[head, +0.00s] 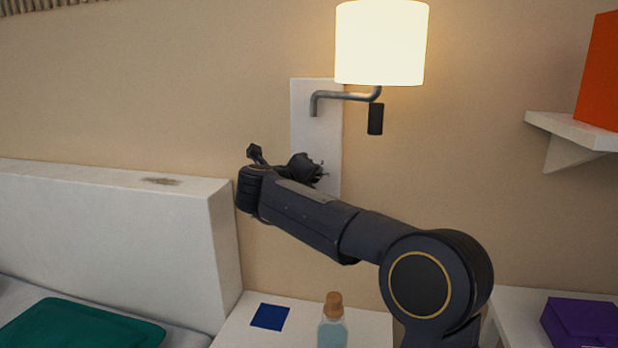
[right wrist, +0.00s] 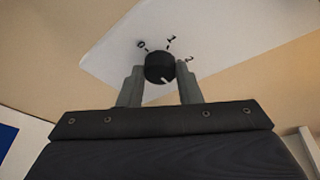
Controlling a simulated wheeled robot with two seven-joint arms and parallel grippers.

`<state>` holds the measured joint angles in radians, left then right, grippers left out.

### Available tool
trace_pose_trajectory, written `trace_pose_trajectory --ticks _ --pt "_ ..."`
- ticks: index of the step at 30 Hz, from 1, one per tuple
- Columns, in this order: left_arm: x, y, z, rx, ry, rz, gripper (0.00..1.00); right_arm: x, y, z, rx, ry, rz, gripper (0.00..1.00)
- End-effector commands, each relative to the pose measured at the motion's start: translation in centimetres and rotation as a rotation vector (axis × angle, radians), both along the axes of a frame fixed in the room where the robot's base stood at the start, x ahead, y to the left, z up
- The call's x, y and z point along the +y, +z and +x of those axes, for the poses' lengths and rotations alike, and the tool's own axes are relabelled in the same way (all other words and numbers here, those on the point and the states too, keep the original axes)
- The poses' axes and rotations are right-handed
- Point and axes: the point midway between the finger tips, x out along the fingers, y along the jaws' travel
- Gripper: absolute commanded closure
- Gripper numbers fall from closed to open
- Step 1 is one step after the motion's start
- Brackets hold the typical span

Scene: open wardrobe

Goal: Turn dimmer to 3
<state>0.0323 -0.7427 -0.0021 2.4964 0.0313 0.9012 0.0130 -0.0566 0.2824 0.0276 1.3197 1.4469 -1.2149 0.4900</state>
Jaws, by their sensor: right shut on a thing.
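The dimmer is a round black knob (right wrist: 158,66) on a white wall plate (right wrist: 215,40), with a white pointer line on its face. In the right wrist view the marks 0, 1 and 2 show around its upper left, top and right. The pointer aims to the lower right, past the 2; no 3 is visible there. My right gripper (right wrist: 159,72) has its two grey fingers on either side of the knob, shut on it. In the head view my right arm hides the knob against the plate (head: 314,115). My left gripper is out of view.
A lit wall lamp (head: 381,45) hangs above the plate on a metal arm with a dark piece (head: 375,119) below it. A bottle (head: 333,330) and blue square (head: 270,317) are on the surface below. A white shelf (head: 570,130) is at right, a headboard (head: 110,235) at left.

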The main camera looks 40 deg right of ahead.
Motion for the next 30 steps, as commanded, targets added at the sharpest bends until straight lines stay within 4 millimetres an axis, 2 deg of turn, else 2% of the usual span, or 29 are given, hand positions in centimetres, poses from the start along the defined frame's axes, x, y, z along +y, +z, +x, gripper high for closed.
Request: trace_pose_trajectory --ticks 1,6,14,17,24,30 --pt "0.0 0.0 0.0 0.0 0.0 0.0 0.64 0.0 -0.2 0.0 0.002 -0.002 0.003 0.68" --pt "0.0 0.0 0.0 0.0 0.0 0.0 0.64 0.0 -0.1 0.0 0.002 -0.002 0.002 0.47" --pt "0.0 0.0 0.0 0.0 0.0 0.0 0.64 0.1 0.0 0.0 0.002 0.0 0.001 0.47" --pt "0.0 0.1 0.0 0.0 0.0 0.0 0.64 0.7 0.2 -0.3 0.001 0.001 0.0 0.47" --pt "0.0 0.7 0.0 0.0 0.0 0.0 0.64 4.2 1.1 -2.0 0.001 0.003 0.001 0.47" --pt "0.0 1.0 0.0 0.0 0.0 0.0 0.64 6.4 1.5 -3.1 0.001 0.0 0.002 0.47"
